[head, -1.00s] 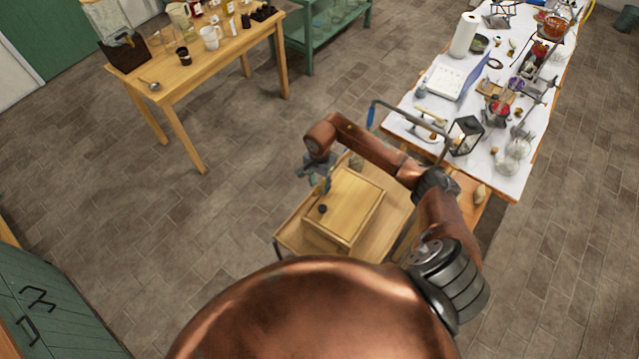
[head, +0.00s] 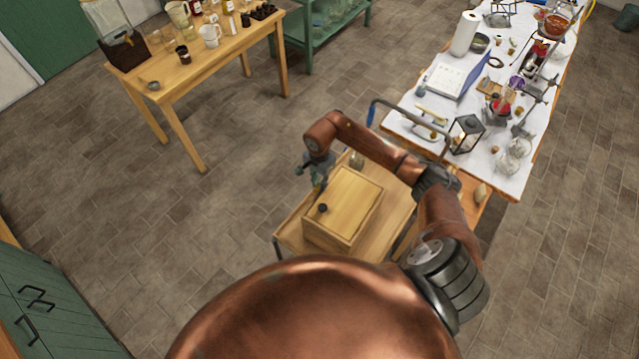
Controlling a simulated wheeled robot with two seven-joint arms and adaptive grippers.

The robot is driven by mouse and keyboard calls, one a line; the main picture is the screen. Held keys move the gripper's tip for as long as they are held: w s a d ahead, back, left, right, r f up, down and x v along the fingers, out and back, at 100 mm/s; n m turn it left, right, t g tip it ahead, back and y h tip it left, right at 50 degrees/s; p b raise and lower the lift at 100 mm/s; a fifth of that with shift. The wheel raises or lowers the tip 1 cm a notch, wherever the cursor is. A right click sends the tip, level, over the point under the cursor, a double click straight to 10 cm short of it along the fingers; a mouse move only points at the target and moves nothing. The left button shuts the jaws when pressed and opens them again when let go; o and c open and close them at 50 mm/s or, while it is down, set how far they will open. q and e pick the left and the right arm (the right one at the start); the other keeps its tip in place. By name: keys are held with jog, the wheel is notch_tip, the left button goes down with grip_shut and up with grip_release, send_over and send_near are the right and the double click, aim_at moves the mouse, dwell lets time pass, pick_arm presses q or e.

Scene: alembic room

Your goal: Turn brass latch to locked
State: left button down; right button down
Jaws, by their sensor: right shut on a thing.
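A light wooden box (head: 352,201) with a dark round knob (head: 322,208) stands on the wooden cart (head: 288,238). My right gripper (head: 319,184) points down at the box's far left edge, beside the knob. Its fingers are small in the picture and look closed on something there. The brass latch cannot be made out; the gripper covers that spot. My left gripper is out of view.
The cart has a dark handle rail (head: 400,106) on its far side. A white-covered bench (head: 505,183) with glassware and a lantern (head: 467,134) stands to the right. A wooden table (head: 190,85) stands at upper left. Open floor lies left of the cart.

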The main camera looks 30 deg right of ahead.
jog(key=m+b, duration=0.1)
jog(key=b, duration=0.1)
jog(key=m+b, duration=0.1)
jog(key=shift+w+d+f+m+b, duration=0.1)
jog(key=shift+f+m+b, duration=0.15)
jog(key=shift+m+b, duration=0.85)
jog(key=shift+m, duration=0.1)
jog(key=m+b, duration=0.1)
jog(key=m, duration=0.1)
jog(key=shift+r+m+b, duration=0.1)
jog(key=shift+m+b, duration=0.2)
jog(key=shift+m, duration=0.1)
jog(key=m+b, duration=0.2)
jog(key=m, duration=0.3)
jog(key=shift+w+b, duration=0.15)
jog(key=shift+b, duration=0.15)
jog(key=m+b, duration=0.1)
jog(key=m, duration=0.4)
jog(key=shift+r, duration=0.15)
jog(key=shift+m, duration=0.3)
jog(key=c, duration=1.8)
grip_release()
jog(key=shift+c, duration=0.2)
jog(key=shift+r, duration=0.1)
